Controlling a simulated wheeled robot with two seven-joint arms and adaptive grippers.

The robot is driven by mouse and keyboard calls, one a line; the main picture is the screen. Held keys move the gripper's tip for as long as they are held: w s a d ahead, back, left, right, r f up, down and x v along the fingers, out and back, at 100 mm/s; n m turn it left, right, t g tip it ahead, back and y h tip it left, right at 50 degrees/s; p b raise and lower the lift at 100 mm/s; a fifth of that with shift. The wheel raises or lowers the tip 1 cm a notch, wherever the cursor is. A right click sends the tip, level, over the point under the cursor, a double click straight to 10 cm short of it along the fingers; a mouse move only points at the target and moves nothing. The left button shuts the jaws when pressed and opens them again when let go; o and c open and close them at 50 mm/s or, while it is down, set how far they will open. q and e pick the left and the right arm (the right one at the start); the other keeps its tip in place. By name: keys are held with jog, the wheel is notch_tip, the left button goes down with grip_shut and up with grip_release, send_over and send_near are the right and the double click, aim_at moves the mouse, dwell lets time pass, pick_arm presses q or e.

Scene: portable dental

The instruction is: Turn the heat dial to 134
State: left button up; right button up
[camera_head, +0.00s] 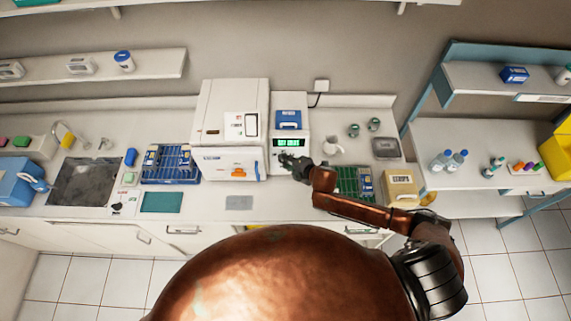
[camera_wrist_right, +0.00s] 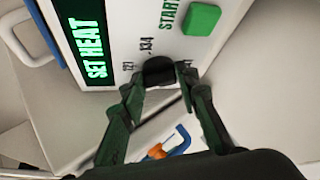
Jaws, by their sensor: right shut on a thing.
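The heat dial (camera_wrist_right: 159,70) is a small black knob on the white front panel of a sealing device (camera_head: 290,120). My right gripper (camera_head: 286,159) reaches it from the front. In the right wrist view its two dark green fingers (camera_wrist_right: 161,82) are closed on the dial from both sides. The label 134 stands just above the dial, 121 to its left, and another number is partly hidden behind the right finger. I cannot make out the dial's pointer. A green display (camera_wrist_right: 84,38) reads SET HEAT. My left gripper is not in view.
A green START button (camera_wrist_right: 201,19) sits close to the dial. A white sterilizer (camera_head: 230,130) stands left of the device. The counter front is mostly clear.

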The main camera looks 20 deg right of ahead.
jog(key=m+t+b, duration=0.2)
jog(key=m+b, duration=0.1)
jog(key=b, duration=0.1)
jog(key=f+m+t+b, duration=0.1)
jog(key=m+t+b, duration=0.1)
jog(key=m+b, duration=0.2)
jog(key=m+t+h+b, duration=0.1)
jog(key=m+t+b, duration=0.1)
jog(key=m+b, duration=0.1)
jog(key=shift+s+a+f+m+b, duration=0.15)
jog(key=shift+s+f+m+b, duration=0.15)
jog(key=shift+b, duration=0.2)
jog(key=shift+m+t+h+b, duration=0.4)
jog(key=shift+m+b, duration=0.55)
jog(key=shift+m, duration=0.15)
jog(key=shift+a+r+m+h+b, duration=0.1)
jog(key=shift+r+m+h+b, duration=0.15)
jog(key=shift+m+b, duration=0.3)
jog(key=o, duration=1.1)
jog(key=shift+s+f, duration=0.1)
jog(key=shift+s, duration=0.1)
jog(key=s, duration=0.3)
jog(key=s+d, duration=0.1)
jog(key=s, duration=0.3)
jog(key=s+r, duration=0.1)
jog(key=s, duration=0.3)
jog(key=shift+s+d+r, duration=0.1)
jog(key=shift+s+d, duration=0.05)
jog(key=shift+s, duration=0.05)
